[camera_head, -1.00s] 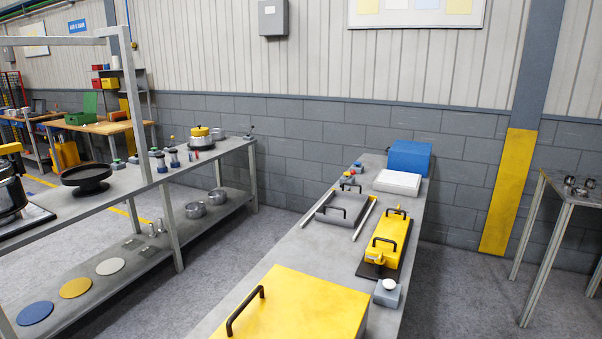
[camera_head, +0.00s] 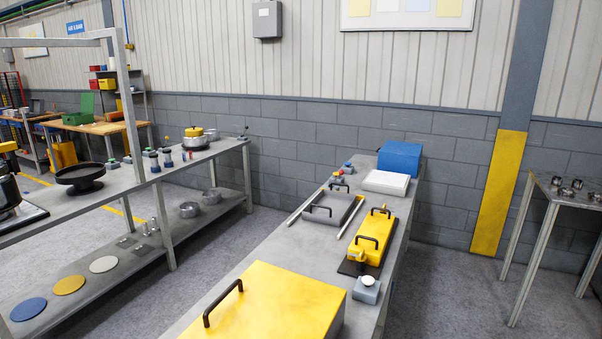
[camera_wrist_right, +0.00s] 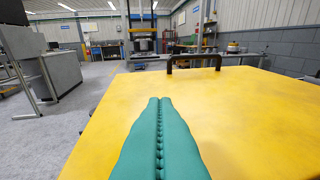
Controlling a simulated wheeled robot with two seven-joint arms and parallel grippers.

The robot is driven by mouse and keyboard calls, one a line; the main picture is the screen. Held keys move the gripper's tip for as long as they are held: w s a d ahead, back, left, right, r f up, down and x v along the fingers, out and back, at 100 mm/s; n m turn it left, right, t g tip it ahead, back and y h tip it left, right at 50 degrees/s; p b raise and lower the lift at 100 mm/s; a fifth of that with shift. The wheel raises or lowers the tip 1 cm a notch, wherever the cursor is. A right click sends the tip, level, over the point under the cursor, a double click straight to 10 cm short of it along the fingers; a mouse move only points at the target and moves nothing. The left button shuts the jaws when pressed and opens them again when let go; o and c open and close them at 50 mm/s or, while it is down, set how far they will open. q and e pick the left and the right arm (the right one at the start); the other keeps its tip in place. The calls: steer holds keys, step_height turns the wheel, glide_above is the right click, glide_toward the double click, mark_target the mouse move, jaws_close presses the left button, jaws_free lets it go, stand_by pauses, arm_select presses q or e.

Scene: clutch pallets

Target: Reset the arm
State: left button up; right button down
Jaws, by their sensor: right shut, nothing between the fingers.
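My right gripper (camera_wrist_right: 160,104) shows in the right wrist view as two teal fingers lying side by side, shut with nothing between them. It is over the flat yellow top of a large box (camera_wrist_right: 245,110), and a black handle (camera_wrist_right: 194,62) stands beyond the fingertips. I cannot tell the gap between the fingers and the yellow top. The same yellow box (camera_head: 275,305) is at the bottom of the head view, with its black handle (camera_head: 222,302) at the left. Neither gripper and neither arm shows in the head view.
A grey bench (camera_head: 235,266) runs to the back wall. It carries a yellow block with handles (camera_head: 371,240), a grey plate (camera_head: 331,208), a button box (camera_head: 367,290), and blue (camera_head: 400,157) and white (camera_head: 386,183) boxes. A shelf table stands left, with clear floor (camera_head: 240,225) between.

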steer(key=shift+s+d+m+t+h, duration=0.1)
steer(key=shift+s+m+t+h, duration=0.3)
steer(key=shift+s+m, duration=0.1)
steer(key=s+d+f+m+g+h, duration=0.35)
steer(key=s+d+h, duration=0.25)
steer(key=s+d, duration=0.65)
steer(key=s+d+f+m+g+h, duration=0.35)
steer(key=s+d+f+h, duration=0.2)
steer(key=s+d, duration=0.65)
step_height(320, 180, down, 27)
steer(key=s+d+f+g, duration=0.1)
steer(key=s+f, duration=0.6)
steer(key=s, duration=0.1)
steer(key=s+d+f+g, duration=0.1)
steer(key=s+d+f, duration=0.1)
steer(key=s+f, duration=0.5)
steer(key=shift+s+d+f+h, duration=0.15)
steer(key=shift+s+d+h, duration=0.15)
steer(key=shift+s+h, duration=0.25)
steer(key=shift+s, duration=0.1)
